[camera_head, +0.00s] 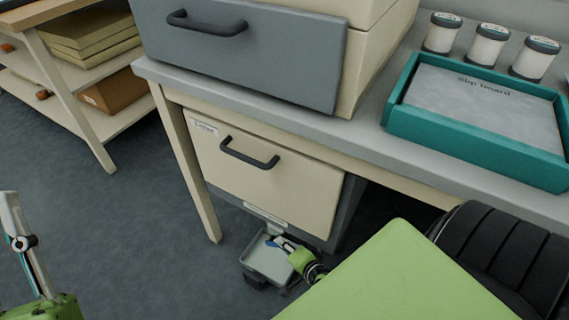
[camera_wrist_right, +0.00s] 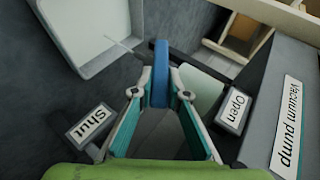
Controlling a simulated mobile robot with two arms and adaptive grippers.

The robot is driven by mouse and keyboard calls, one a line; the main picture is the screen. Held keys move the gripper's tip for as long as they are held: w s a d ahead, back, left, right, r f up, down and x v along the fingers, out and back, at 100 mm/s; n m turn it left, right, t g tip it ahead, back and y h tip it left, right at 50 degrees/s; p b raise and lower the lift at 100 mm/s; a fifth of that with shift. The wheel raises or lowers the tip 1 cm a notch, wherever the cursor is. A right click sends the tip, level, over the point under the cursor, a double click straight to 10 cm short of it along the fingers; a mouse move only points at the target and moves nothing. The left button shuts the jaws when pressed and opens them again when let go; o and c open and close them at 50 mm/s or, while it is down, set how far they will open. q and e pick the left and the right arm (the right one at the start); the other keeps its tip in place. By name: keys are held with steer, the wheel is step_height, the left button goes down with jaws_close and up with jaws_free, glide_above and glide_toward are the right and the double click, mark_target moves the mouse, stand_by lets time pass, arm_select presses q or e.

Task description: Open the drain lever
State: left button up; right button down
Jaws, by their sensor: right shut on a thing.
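The blue drain lever (camera_wrist_right: 160,72) stands upright in the right wrist view, between a "Shut" plate (camera_wrist_right: 91,123) on the left and an "Open" plate (camera_wrist_right: 235,107) on the right. I cannot tell which setting it is at. My right gripper (camera_wrist_right: 161,92) is shut on the lever, one finger on each side. In the head view the right gripper (camera_head: 284,244) is low under the bench, with the small blue lever (camera_head: 273,241) at its tips. My left gripper (camera_head: 12,205) is at the left edge, away from the lever; its finger opening is unclear.
The "Vacuum pump" label (camera_wrist_right: 287,124) is on a grey housing right of the lever. A pale tray (camera_head: 268,264) is below the lever. A cream drawer (camera_head: 265,185) is above, under the bench top (camera_head: 350,140). A bench leg (camera_head: 190,170) stands left; floor there is clear.

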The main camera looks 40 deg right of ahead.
steer(key=shift+w+r, duration=0.15)
steer(key=shift+w, duration=0.05)
stand_by(0.3)
steer(key=c, duration=2)
jaws_free()
steer(key=shift+o, duration=0.2)
steer(key=shift+s, duration=0.1)
steer(key=shift+s+a+r, duration=0.1)
steer(key=shift+s+r, duration=0.05)
steer(key=shift+s, duration=0.35)
steer(key=v, duration=1.1)
steer(key=shift+w, duration=0.1)
steer(key=shift+c, duration=0.4)
